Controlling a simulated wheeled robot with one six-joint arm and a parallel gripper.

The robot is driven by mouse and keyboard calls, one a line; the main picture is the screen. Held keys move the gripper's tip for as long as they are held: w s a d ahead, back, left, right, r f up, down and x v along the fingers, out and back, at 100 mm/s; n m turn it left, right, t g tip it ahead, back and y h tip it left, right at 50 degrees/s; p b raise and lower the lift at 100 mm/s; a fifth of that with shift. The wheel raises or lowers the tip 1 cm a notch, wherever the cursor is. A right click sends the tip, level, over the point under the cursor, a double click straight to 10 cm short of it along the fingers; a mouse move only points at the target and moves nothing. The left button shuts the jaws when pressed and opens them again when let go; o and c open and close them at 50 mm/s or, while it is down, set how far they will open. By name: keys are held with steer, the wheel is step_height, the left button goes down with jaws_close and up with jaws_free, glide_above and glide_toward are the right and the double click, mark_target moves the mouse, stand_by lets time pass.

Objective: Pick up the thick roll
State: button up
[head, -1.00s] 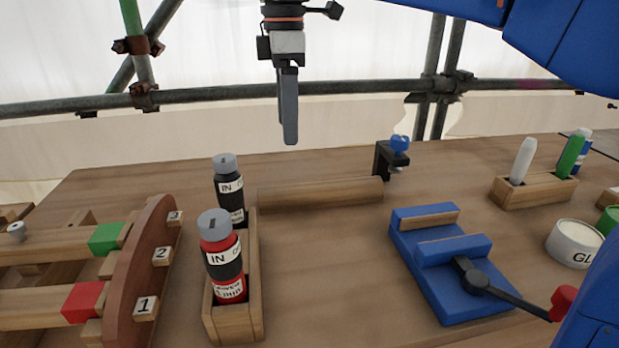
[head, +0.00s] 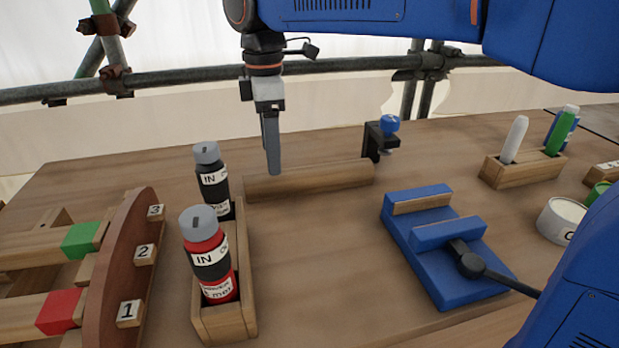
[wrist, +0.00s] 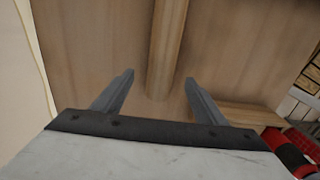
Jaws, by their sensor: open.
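The thick roll (head: 325,180) is a long wooden cylinder lying on its side on the bench toward the back, running left to right. My gripper (head: 272,168) points down at the roll's left part in the head view, its fingers seen nearly edge-on. In the wrist view the roll (wrist: 168,45) runs up the picture between the two spread fingers of my gripper (wrist: 158,80). The gripper is open and empty. Whether the fingers touch the roll cannot be told.
A wooden holder (head: 245,275) with a red-and-black bottle (head: 210,255) and a dark bottle (head: 213,180) stands just left of the roll. A black clamp with a blue knob (head: 389,124) is by its right end. A blue vise (head: 445,250) stands front right.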

steer(key=shift+s+a+f, duration=0.1)
steer(key=shift+a+f, duration=0.05)
steer(key=shift+f, duration=1.55)
steer(key=shift+s+a+f, duration=0.1)
steer(key=shift+f, duration=1.6)
steer(key=c, duration=1.5)
